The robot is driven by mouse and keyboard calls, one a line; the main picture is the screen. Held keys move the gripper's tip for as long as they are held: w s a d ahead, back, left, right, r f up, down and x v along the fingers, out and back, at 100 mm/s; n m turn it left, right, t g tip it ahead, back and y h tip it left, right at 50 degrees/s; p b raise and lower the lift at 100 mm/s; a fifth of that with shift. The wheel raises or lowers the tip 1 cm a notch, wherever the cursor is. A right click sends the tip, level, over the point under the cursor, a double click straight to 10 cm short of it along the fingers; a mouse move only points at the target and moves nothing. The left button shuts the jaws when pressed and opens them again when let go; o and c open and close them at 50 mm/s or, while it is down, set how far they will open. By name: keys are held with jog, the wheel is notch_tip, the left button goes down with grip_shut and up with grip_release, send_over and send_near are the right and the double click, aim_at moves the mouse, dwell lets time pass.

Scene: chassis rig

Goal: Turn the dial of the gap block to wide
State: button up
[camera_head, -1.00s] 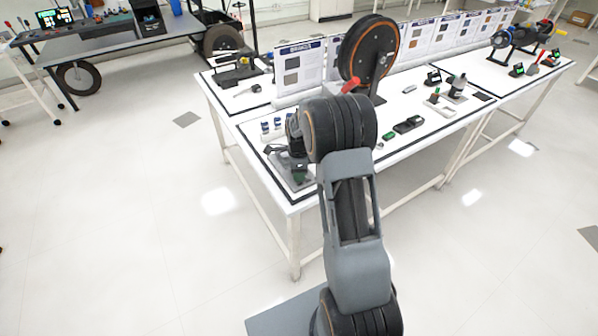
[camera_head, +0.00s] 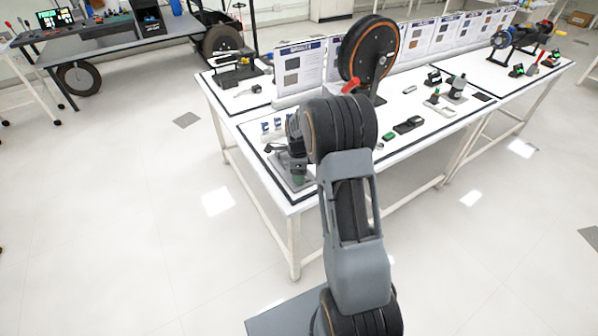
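At the near left corner of the white table, a grey plate (camera_head: 283,163) carries a small dark and green device (camera_head: 299,177), partly hidden by my arm. It may be the gap block, but I cannot make out its dial or the dial's setting. My gripper is at the far end of my arm, around the dark wrist parts (camera_head: 293,132) just above this plate. Its fingers are too small and too covered by my arm to tell open from shut, or whether they touch the device.
A large black wheel on a stand (camera_head: 368,50) with a red lever (camera_head: 350,86) rises behind my arm. Information panels (camera_head: 299,64) line the table's back. The floor left of the table is clear.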

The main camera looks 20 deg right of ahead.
notch_tip(320, 180, up, 14)
jog(key=shift+p, duration=0.3)
dwell(0.5)
jog(key=shift+f, duration=0.1)
dwell(0.3)
jog(key=s+a+r+n+t+p, duration=0.1)
jog(key=s+a+r+n+p, duration=0.1)
jog(key=s+n, duration=0.5)
jog(key=s+a+r+n+t+p, duration=0.1)
jog(key=s+a+r+n, duration=0.3)
jog(key=s+n, duration=0.4)
jog(key=s+a+r+n+t+p, duration=0.1)
jog(key=s+a+r+n+p, duration=0.1)
jog(key=s+n, duration=0.5)
jog(key=shift+s+a+r+n+t+p, duration=0.25)
jog(key=shift+a+r+n, duration=0.45)
jog(key=shift+a, duration=0.6)
